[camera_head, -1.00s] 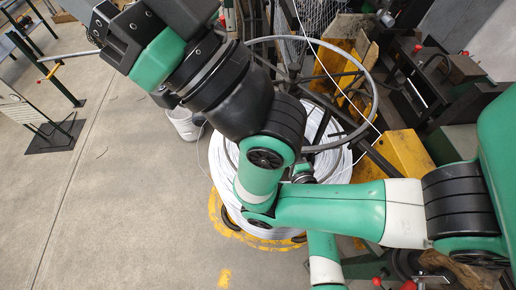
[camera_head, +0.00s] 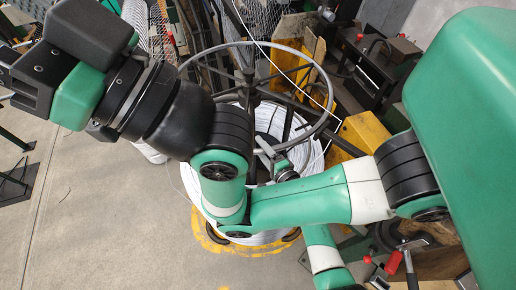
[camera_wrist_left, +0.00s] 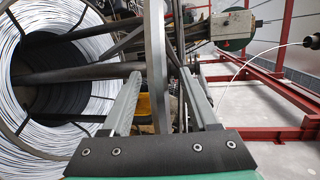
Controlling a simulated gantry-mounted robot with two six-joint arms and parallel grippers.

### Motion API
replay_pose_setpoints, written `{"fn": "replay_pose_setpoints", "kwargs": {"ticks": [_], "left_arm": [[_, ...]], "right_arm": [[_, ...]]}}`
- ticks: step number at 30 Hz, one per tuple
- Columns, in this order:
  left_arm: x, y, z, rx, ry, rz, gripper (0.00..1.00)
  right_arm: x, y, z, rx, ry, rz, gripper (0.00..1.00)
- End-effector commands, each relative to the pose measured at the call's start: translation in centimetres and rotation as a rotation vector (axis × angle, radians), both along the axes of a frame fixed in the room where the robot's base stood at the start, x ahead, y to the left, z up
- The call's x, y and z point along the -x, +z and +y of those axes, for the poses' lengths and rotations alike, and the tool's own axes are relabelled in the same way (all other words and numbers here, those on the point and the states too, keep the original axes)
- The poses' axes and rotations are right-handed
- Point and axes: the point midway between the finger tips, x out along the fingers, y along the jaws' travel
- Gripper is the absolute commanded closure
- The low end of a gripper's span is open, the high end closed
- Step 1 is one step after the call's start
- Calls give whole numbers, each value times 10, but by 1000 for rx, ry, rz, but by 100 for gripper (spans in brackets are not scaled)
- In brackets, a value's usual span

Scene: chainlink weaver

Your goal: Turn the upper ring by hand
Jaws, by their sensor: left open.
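The upper ring (camera_head: 333,96) is a grey metal hoop above a large white wire coil (camera_head: 208,200) in the head view. My left gripper (camera_head: 271,154) is at the ring's lower edge there, partly hidden by my arm links. In the left wrist view, the ring (camera_wrist_left: 156,50) runs edge-on between the two grey fingers of the left gripper (camera_wrist_left: 160,90). The fingers are spread, with gaps beside the ring. The coil (camera_wrist_left: 85,20) fills the left of that view. I cannot make out a right gripper.
Yellow metal parts (camera_head: 364,132) and dark machinery stand right of the ring. Red-handled tools (camera_head: 393,262) lie at the lower right. A thin white wire passes across the ring. Bare floor (camera_head: 95,215) is on the left. Red railing (camera_wrist_left: 250,70) shows in the wrist view.

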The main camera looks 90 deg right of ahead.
Motion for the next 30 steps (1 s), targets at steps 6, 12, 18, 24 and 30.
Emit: {"fn": "replay_pose_setpoints", "kwargs": {"ticks": [6,12,18,24,30], "left_arm": [[4,4,6,-2,0,-1,39],[25,15,35,-2,-2,1,39],[51,22,74,-1,-3,0,39],[63,20,91,1,-1,0,39],[65,21,95,0,0,0,39]], "right_arm": [[0,12,0,0,0,0,50],[0,50,0,0,0,-1,50],[0,75,0,0,0,0,50],[0,68,0,0,0,0,50],[0,68,0,0,0,0,50]]}}
